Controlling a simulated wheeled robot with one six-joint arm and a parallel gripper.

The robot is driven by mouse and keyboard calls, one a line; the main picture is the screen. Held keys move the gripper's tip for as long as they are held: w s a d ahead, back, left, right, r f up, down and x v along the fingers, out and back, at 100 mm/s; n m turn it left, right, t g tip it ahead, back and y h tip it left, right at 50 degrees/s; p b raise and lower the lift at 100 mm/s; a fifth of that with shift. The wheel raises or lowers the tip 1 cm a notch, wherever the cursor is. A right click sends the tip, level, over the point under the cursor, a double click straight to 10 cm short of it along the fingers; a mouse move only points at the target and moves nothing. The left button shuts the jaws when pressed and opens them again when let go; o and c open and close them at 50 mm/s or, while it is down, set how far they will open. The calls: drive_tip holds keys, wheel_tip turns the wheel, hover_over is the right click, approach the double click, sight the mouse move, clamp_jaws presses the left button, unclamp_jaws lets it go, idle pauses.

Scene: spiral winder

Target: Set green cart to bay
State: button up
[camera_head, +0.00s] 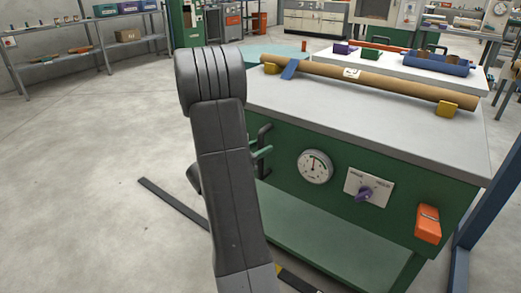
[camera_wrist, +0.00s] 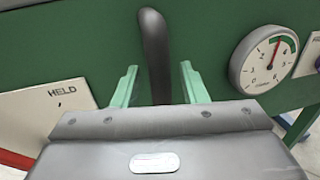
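A large green unit with a pale grey top (camera_head: 450,140) fills the right of the head view. I take it for the green cart, though its wheels are not visible. A dark upright handle stands on its green front (camera_wrist: 210,25). My gripper (camera_wrist: 158,88) is open, with one pale green finger on each side of the dark handle (camera_wrist: 154,45) and a gap on both sides. In the head view my arm hides much of the gripper (camera_head: 262,152). A white dial (camera_head: 315,166) sits to the right of the handle.
A purple knob on a pale plate (camera_head: 368,188) and an orange box (camera_head: 428,224) are on the front. A brown tube (camera_head: 370,82) rests on top. A blue post (camera_head: 485,205) stands close at right. Open concrete floor (camera_head: 90,140) lies left; shelves (camera_head: 60,50) stand behind.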

drive_tip(key=shift+w+d, duration=0.2)
clamp_jaws()
drive_tip(key=shift+a, duration=0.1)
